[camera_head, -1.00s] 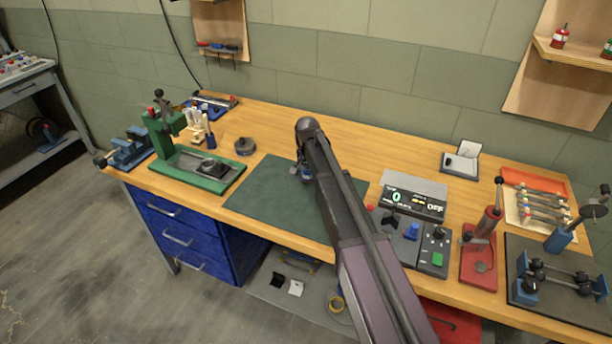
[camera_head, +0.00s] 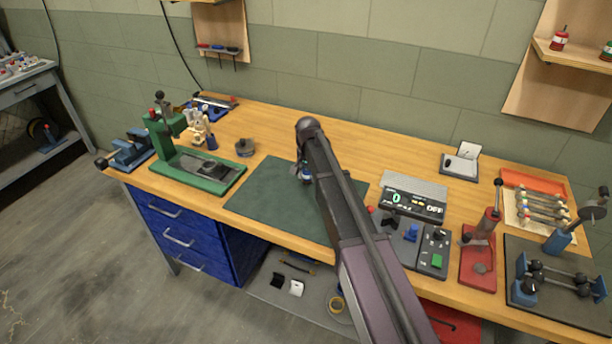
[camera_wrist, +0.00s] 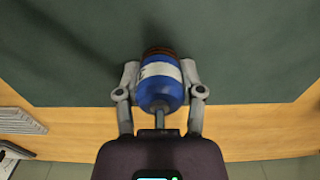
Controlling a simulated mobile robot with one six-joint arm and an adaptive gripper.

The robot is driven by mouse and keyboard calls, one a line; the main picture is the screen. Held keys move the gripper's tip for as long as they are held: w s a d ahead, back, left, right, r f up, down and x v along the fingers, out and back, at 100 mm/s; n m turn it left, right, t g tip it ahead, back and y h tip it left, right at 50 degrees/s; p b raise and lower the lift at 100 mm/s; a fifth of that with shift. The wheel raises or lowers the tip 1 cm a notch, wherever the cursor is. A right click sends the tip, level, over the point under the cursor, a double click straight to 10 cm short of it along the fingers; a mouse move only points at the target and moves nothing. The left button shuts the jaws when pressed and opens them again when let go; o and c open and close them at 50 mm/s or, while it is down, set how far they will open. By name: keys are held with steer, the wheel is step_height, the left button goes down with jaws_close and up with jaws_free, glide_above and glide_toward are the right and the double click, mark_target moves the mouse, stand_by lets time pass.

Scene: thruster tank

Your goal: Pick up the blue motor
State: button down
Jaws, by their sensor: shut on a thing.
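The blue motor (camera_wrist: 162,92) is a small blue cylinder with a white band and a dark reddish end. In the wrist view it sits between the two fingers of my gripper (camera_wrist: 160,85), one on each side, shut on it. In the head view only a bit of the blue motor (camera_head: 307,175) shows beside my arm, over the green mat (camera_head: 265,200). My gripper (camera_head: 304,168) is mostly hidden there by the arm. I cannot tell how high the motor is above the mat.
A display box (camera_head: 415,200) and control panel (camera_head: 412,240) lie right of the mat. A red press (camera_head: 480,260) stands farther right. The bench's back middle is clear.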

steer(key=shift+r+p, duration=1.35)
steer(key=shift+r, duration=0.15)
steer(key=s+d, duration=0.1)
steer(key=s, duration=0.4)
steer(key=s+d+r+p, duration=0.1)
steer(key=s, duration=0.4)
steer(key=s+d, duration=0.1)
steer(key=s, duration=0.4)
steer(key=shift+s+d+r, duration=0.2)
steer(key=shift+s+d, duration=0.1)
steer(key=shift+d, duration=0.05)
steer(key=shift+a, duration=0.1)
